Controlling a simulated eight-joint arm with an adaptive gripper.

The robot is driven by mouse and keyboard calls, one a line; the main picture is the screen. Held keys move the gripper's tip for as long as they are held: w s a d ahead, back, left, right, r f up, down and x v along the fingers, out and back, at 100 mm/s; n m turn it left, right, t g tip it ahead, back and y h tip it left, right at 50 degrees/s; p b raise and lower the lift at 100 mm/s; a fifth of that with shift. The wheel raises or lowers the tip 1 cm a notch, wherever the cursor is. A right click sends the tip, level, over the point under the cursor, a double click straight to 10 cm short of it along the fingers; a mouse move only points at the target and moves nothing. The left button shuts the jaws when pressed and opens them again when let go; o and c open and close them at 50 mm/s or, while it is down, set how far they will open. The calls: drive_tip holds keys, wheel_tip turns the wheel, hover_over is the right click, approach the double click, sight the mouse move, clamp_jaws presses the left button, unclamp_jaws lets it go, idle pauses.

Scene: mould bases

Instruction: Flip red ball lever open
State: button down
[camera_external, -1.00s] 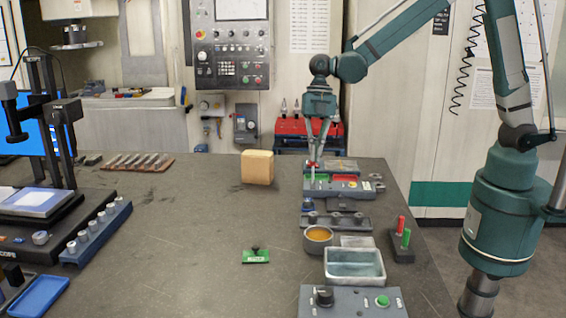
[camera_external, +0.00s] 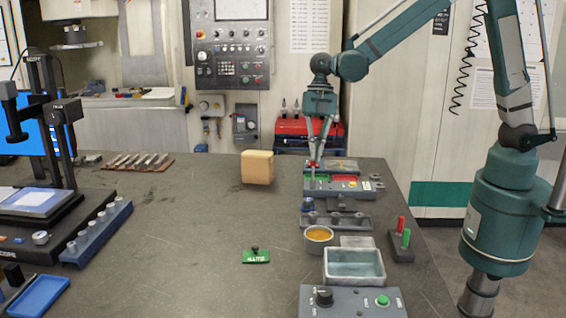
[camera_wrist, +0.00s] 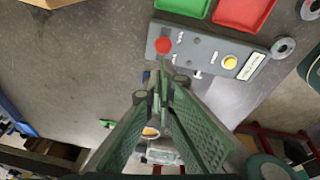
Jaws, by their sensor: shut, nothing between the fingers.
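The red ball lever (camera_wrist: 163,46) stands on a grey control panel (camera_wrist: 200,48), near the panel's left end in the wrist view. The ball shows as a round red knob, and its stem is mostly hidden below it. My gripper (camera_wrist: 163,75) is shut and empty, with its fingertips just below the ball in that view. I cannot tell whether they touch it. In the external view my gripper (camera_external: 315,160) is down at the left end of the panel (camera_external: 340,186), and the fingers crowd the small red ball there.
A yellow button (camera_wrist: 230,62) sits on the same panel. Green (camera_wrist: 183,6) and red (camera_wrist: 243,12) trays lie beside it. A yellow block (camera_external: 257,167) stands to the left. The middle table is mostly clear.

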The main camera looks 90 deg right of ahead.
wheel_tip(320, 180, up, 11)
drive_tip(key=s, duration=0.1)
drive_tip(key=shift+d, duration=0.4)
idle(0.5)
drive_tip(key=s+r+m+t+h+b, duration=0.2)
drive_tip(key=s+m+t+b, duration=0.15)
drive_tip(key=s+m, duration=0.95)
drive_tip(key=s+d+f+m+t+b, duration=0.1)
drive_tip(key=s+f+m+b, duration=0.1)
drive_tip(key=s, duration=0.7)
drive_tip(key=s+d+f+m+t+b, duration=0.1)
drive_tip(key=s+f+m+t+b, duration=0.1)
drive_tip(key=s+f+m, duration=0.3)
drive_tip(key=shift+s+f+h, duration=0.35)
drive_tip(key=shift+s+h, duration=0.05)
drive_tip(key=shift+s, duration=1.45)
drive_tip(key=shift+f+b, duration=0.1)
drive_tip(key=shift+b, duration=0.25)
